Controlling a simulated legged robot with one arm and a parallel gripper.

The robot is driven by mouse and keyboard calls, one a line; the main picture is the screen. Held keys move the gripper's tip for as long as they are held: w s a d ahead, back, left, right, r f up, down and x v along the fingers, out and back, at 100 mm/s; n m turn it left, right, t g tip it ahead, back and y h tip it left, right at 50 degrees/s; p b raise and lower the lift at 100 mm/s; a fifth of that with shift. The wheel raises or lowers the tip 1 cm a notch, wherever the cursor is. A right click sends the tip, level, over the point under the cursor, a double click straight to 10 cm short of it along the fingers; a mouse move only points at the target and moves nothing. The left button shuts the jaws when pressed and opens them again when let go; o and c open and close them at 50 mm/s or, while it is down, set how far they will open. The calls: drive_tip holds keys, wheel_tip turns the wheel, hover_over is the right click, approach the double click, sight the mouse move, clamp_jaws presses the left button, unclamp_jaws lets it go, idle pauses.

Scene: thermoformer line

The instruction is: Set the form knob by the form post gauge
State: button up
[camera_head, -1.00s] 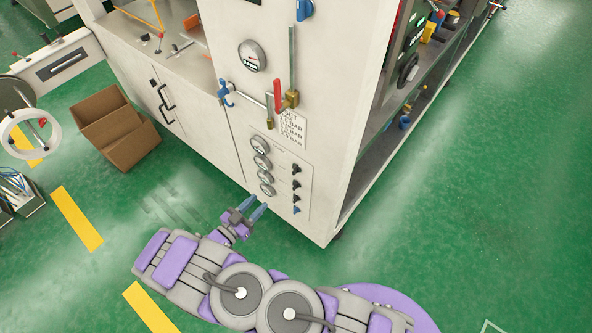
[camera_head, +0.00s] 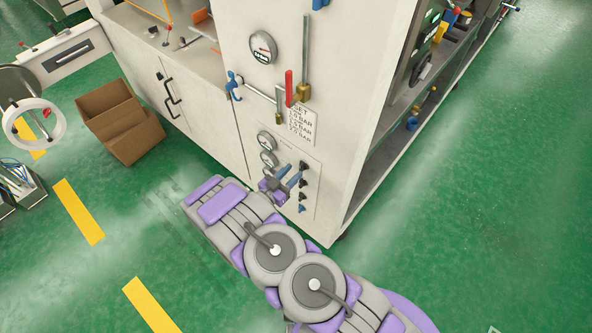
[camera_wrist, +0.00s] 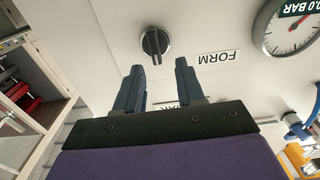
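My gripper (camera_head: 284,180) is at the front panel of the white machine, level with the column of dark knobs (camera_head: 303,197). In the wrist view my gripper (camera_wrist: 161,82) has its two blue fingers apart with nothing between them. A dark round knob (camera_wrist: 155,42) with a raised bar lies just beyond the fingertips, not touched. Beside it is an upside-down FORM label (camera_wrist: 217,58). A round gauge (camera_wrist: 288,30) with a red needle is at the upper right, its BAR reading partly cut off. In the head view my gripper hides the lower small gauges; upper ones (camera_head: 267,140) show.
Above the panel are a printed BAR placard (camera_head: 300,122), a red-handled valve (camera_head: 289,88), a blue valve handle (camera_head: 234,86) and a larger gauge (camera_head: 263,47). An open cardboard box (camera_head: 122,122) stands on the floor at left. Green floor is clear at right.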

sight(300, 166)
drive_tip(key=x, duration=0.3)
drive_tip(key=shift+s+d, duration=0.1)
drive_tip(key=shift+d, duration=0.15)
drive_tip(key=shift+a, duration=0.25)
drive_tip(key=c, duration=0.5)
drive_tip(key=shift+r, duration=0.1)
clamp_jaws()
